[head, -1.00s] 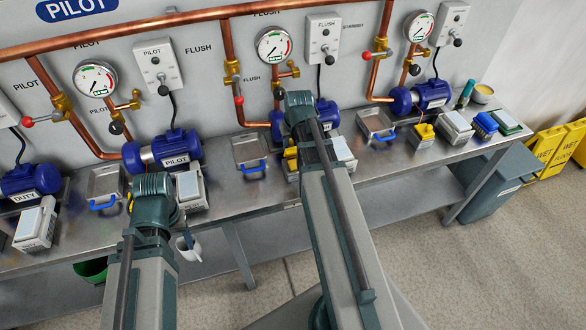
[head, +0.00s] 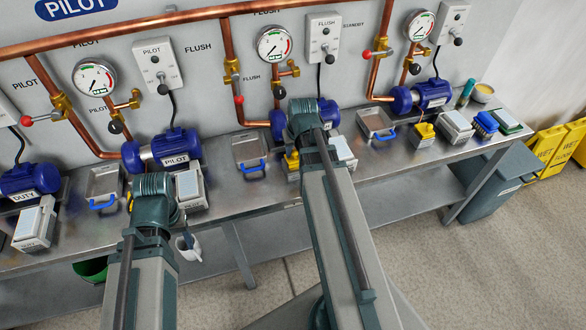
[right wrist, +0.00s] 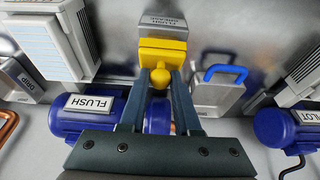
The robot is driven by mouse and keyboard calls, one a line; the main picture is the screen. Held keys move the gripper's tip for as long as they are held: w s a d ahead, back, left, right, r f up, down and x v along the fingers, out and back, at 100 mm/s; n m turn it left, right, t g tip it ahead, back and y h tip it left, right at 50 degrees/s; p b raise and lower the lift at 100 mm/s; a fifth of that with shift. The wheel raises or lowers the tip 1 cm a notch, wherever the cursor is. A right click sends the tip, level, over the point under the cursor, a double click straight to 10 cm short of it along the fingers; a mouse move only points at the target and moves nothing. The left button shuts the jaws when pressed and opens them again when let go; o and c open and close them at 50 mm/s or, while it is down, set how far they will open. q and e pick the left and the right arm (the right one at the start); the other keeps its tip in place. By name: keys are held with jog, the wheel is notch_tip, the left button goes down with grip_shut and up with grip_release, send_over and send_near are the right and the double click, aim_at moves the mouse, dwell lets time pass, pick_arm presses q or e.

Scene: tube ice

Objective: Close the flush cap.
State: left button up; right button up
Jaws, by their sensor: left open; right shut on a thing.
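The flush cap (right wrist: 163,52) is yellow with a round knob, at the top middle of the right wrist view. It sits against a small grey box (right wrist: 162,22) whose label seems to read FLUSH GREASE. My right gripper (right wrist: 161,78) is shut on the knob of the cap. I cannot tell whether the cap is fully seated on the box. In the head view, yellow of the cap (head: 292,160) shows beside my right wrist, in front of the blue flush motor (head: 328,112). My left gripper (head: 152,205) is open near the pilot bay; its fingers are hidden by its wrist.
A metal tray with a blue handle (head: 250,153) stands left of the right gripper. A white-topped box (head: 342,150) stands close on its right. Copper pipes and gauges line the wall behind. A white mug (head: 188,247) is below the left wrist.

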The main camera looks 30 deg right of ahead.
aim_at(294, 150)
jog(key=shift+s+f, duration=0.1)
jog(key=shift+s, duration=0.2)
jog(key=shift+s+a+f+b, duration=0.1)
jog(key=shift+s+f+b, duration=0.15)
jog(key=shift+b, duration=0.1)
jog(key=o, duration=1.5)
jog(key=shift+w+r, duration=0.1)
jog(key=shift+w, duration=0.05)
jog(key=shift+o, duration=0.2)
notch_tip(294, 150, up, 4)
jog(key=p, duration=0.4)
